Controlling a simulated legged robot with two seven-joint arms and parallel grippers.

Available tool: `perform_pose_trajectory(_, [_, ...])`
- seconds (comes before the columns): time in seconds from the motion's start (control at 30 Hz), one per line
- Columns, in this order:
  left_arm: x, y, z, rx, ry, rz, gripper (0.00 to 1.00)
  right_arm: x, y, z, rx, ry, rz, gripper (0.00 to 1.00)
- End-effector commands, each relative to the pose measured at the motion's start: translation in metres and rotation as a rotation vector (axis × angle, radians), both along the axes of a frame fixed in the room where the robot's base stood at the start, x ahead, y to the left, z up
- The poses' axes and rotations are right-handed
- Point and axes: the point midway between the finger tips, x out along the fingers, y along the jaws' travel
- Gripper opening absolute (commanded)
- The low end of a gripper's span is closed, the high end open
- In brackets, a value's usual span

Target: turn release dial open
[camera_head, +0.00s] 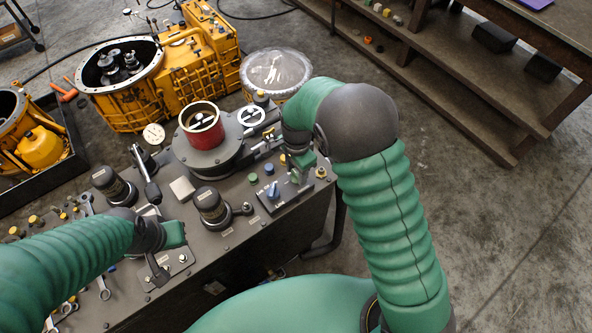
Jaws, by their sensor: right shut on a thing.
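A dark dial panel (287,203) sits at the right end of the grey bench, with a blue knob (272,190) on its left part. My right gripper (297,174) points down over the panel's right part, beside the blue knob. It is shut on a small dial there, mostly hidden by the fingers, so its turned angle cannot be told. My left gripper (172,235) is low over the front of the bench, near a small plate with a black lever (157,270). Whether its fingers are open cannot be told.
A red-rimmed cylinder (201,125) stands mid-bench, with black knobs (211,205) and an upright lever (147,175) around it. Wrenches (103,280) lie at the left. Yellow transmission housings (122,100) and a covered tub (274,72) stand behind. The floor at right is clear.

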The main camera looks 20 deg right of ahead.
Motion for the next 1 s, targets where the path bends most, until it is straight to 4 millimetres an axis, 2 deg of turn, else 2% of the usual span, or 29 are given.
perform_pose_trajectory(0.37, [0.0, 0.0, 0.007, 0.0, 0.0, 0.0, 0.0, 0.002, 0.0, 0.002, -0.001, -0.004, 0.179, 0.01])
perform_pose_trajectory(1.0, [0.0, 0.0, 0.021, 0.0, 0.0, 0.0, 0.0, 0.002, 0.001, 0.002, -0.001, -0.004, 0.778, 0.01])
